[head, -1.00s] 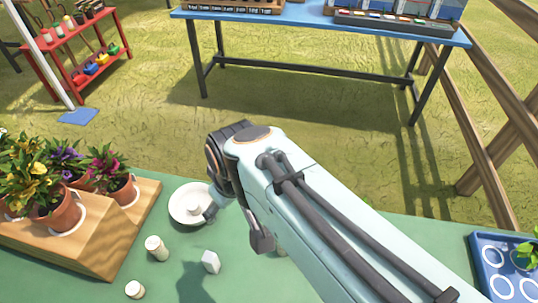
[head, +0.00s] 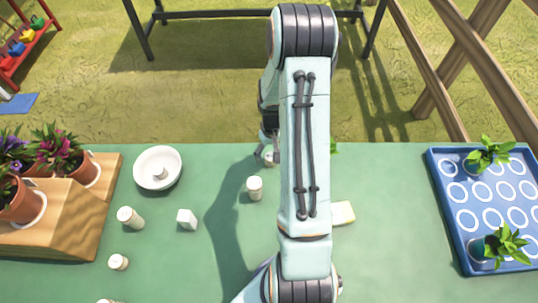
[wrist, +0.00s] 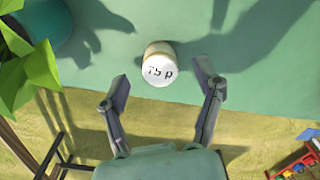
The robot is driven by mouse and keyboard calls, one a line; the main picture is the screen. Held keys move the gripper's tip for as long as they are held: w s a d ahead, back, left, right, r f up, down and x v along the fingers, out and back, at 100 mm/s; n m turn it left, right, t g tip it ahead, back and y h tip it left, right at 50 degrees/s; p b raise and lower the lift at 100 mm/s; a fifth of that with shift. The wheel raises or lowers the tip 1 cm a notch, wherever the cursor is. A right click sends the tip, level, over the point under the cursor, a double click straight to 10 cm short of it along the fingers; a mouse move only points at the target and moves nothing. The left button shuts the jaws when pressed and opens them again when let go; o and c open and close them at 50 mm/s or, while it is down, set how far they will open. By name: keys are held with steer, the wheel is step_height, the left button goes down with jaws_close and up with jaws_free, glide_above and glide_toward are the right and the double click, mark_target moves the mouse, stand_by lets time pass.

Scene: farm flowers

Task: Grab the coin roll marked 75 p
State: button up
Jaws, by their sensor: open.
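In the wrist view a short white coin roll (wrist: 160,66) stands upright near the table's far edge, its round top facing the camera. Its black mark appears to read 75 p. My gripper (wrist: 162,78) is open, with one finger on each side of the roll in the picture and a gap on both sides. I cannot tell how far the fingertips are above it. In the head view my gripper (head: 265,155) is at the far edge, partly hidden by my arm. A pale roll top (head: 270,159) shows there, probably the same roll.
Another white roll (head: 255,189) stands just nearer. More rolls (head: 130,218) and a white block (head: 187,219) are to the left. A white plate (head: 145,172), a wooden stand (head: 72,226) with flowerpots, and a blue tray (head: 443,190) flank the space.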

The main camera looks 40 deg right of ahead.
steer(key=shift+f, duration=0.95)
jaws_close()
